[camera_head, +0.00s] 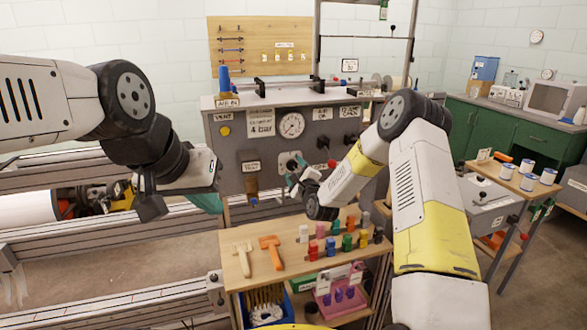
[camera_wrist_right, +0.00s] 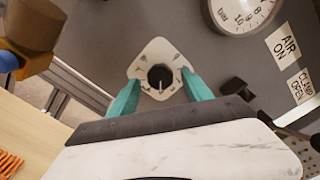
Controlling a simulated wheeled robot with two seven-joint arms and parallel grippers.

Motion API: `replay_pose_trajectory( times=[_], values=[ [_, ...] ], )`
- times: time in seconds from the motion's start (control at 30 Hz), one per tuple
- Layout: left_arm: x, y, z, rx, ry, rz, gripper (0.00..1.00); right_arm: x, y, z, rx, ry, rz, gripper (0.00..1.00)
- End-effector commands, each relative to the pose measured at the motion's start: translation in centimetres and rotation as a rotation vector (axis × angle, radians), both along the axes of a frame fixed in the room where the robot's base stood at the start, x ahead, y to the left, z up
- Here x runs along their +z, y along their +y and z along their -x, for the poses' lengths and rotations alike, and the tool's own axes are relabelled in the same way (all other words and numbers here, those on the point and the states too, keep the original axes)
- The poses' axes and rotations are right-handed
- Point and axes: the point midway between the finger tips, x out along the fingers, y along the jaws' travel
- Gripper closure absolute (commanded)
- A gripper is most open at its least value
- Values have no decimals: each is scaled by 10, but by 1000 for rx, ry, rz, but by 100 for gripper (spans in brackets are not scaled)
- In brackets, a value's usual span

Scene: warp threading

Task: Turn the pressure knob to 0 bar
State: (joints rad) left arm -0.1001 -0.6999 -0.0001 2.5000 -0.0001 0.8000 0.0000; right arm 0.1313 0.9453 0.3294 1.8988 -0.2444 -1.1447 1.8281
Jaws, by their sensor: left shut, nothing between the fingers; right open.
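The pressure knob (camera_wrist_right: 160,77) is a black round knob with a light pointer line on a white marked plate, on the grey panel (camera_head: 225,150). In the right wrist view the pointer points down toward my gripper. The plate also shows in the head view (camera_head: 290,160), partly hidden by my right gripper (camera_head: 292,177). My right gripper is open, its teal fingers on either side of the knob in the picture; I cannot tell whether they touch it. My left gripper (camera_head: 206,203) is shut and empty, left of the panel's lower part.
A round gauge (camera_head: 291,125) and a "4 bar" sign (camera_head: 261,122) are above the knob. A brown-topped part (camera_head: 250,172) hangs left of it. Metal rails (camera_head: 110,305) run at the left.

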Motion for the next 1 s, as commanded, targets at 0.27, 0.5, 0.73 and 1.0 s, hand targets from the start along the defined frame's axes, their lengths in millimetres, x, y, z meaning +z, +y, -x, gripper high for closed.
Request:
replay_pose_trajectory(
  times=[0.27,0.5,0.73,1.0],
  values=[
    [0,0,0,0,0,0,100,0,4,-14,0,0,1,42],
    [0,0,0,0,0,0,100,0,4,-13,0,-1,2,58],
    [0,0,0,0,0,0,100,0,4,-13,0,-1,2,100],
    [0,0,0,0,0,0,100,0,4,-13,0,-9,27,100]
  ],
)
